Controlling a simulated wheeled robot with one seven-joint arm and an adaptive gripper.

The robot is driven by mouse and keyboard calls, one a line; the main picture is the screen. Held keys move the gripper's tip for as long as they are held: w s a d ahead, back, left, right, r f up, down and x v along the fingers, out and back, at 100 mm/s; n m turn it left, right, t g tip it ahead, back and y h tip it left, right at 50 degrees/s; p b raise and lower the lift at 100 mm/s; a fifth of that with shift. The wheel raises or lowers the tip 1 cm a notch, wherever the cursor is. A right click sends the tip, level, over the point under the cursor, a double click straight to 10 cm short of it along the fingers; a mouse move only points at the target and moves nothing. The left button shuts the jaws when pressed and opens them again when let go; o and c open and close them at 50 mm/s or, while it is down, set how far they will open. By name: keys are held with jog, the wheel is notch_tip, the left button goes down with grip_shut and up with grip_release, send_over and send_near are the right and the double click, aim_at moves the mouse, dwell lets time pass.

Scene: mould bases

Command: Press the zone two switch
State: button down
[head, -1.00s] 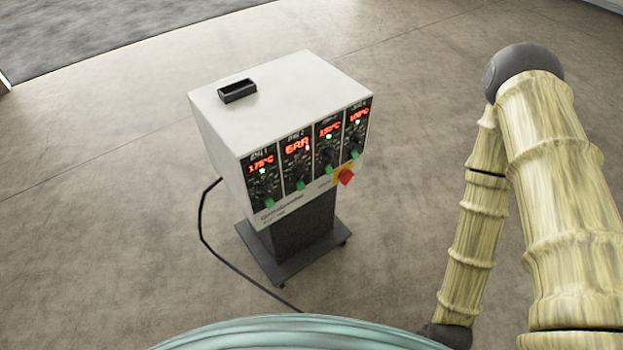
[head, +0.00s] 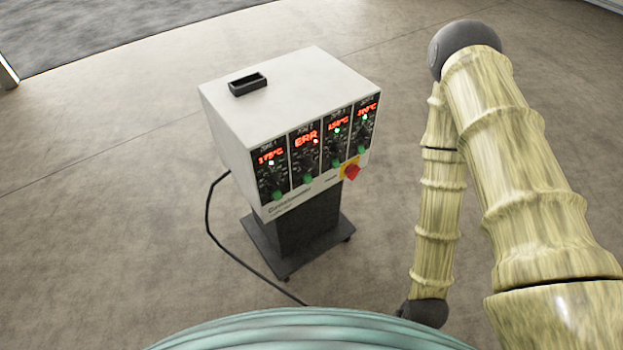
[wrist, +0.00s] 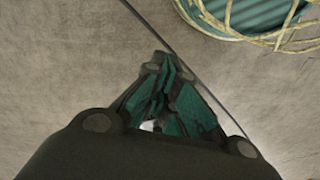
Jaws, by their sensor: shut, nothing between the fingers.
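A white control cabinet (head: 290,85) stands on a dark pedestal in the head view. Its front carries several zone panels side by side, each with a red display, a small lamp, a knob and a green switch at the bottom. The second panel from the left (head: 305,155) reads ERR and has a red lamp; its green switch (head: 308,180) is at its lower edge. The others show temperatures and green lamps. My gripper (wrist: 165,62) shows in the wrist view, shut and empty, over bare floor. It is out of the head view and apart from the cabinet.
A red knob on a yellow plate (head: 351,170) sits at the cabinet's lower right. A black cable (head: 208,215) runs from the cabinet across the floor. A black handle (head: 248,84) is on top. Open floor surrounds the pedestal.

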aim_at(307, 178)
jog(key=w+a+r+m+t+y+b, duration=0.1)
jog(key=w+a+r+m+t+b, duration=0.2)
jog(key=w, duration=0.7)
jog(key=w+a+r+m+y, duration=0.1)
jog(key=w+a+r+m, duration=0.3)
jog(key=w, duration=0.6)
jog(key=w+a+r+m+t+y+b, duration=0.1)
jog(key=w+a+r, duration=0.3)
jog(key=w+r, duration=0.3)
jog(key=w+a+r+m+t+y+b, duration=0.1)
jog(key=w+a+r, duration=0.4)
jog(key=r, duration=0.5)
jog(key=shift+w+a+r+m+t+b, duration=0.2)
jog(key=shift+w+r+m+t+b, duration=0.2)
jog(key=shift+w+m, duration=0.55)
jog(key=shift+w+f+n, duration=0.1)
jog(key=shift+w+n, duration=0.15)
jog(key=shift+w, duration=0.05)
jog(key=x, duration=1.4)
jog(key=shift+a, duration=0.1)
